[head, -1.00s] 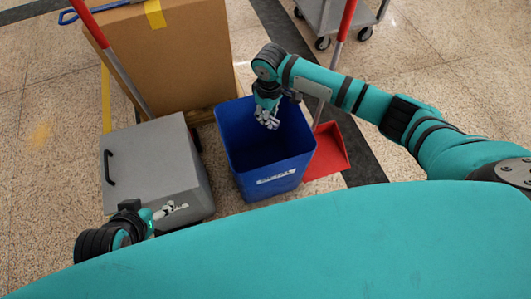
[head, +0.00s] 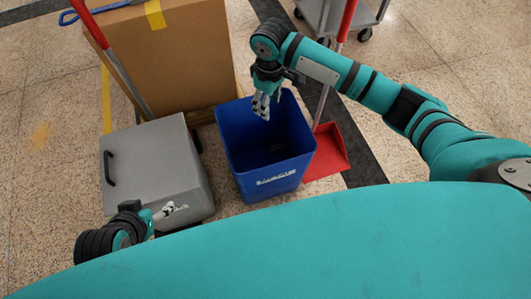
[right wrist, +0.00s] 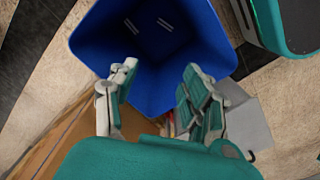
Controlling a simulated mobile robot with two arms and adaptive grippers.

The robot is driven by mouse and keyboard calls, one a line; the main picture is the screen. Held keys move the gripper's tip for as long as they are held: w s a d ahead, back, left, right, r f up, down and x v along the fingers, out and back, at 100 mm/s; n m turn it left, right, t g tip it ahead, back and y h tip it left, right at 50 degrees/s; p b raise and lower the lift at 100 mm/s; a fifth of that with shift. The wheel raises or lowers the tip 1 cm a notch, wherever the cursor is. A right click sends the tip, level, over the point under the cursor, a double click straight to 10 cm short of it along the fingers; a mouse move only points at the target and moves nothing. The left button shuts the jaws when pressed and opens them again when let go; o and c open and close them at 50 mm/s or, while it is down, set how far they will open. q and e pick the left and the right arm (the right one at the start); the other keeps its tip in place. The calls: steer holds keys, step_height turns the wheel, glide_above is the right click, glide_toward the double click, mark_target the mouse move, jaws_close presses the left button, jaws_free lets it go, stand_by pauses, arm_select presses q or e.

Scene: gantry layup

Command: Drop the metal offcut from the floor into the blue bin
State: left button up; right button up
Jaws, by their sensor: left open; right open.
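The blue bin (head: 272,180) stands upright on the floor in the middle of the head view. My right gripper (head: 262,112) is open and points down over the bin's back-left part. In the right wrist view its fingers (right wrist: 158,76) are apart with nothing between them, and the bin (right wrist: 222,48) lies beyond them. Two small pale marks (right wrist: 165,23) show inside the bin there; I cannot tell what they are. I cannot make out the metal offcut in any view. My left gripper (head: 172,211) is open and empty near the grey box's front edge.
A grey box (head: 150,165) with a black handle stands left of the bin. A large cardboard box (head: 165,60) is behind. A red dustpan (head: 332,150) with a long handle stands right of the bin. A wheeled cart (head: 335,15) is at the back.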

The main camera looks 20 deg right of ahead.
step_height(320, 180, up, 5)
steer(key=shift+r, duration=0.2)
steer(key=shift+f, duration=0.1)
stand_by(0.4)
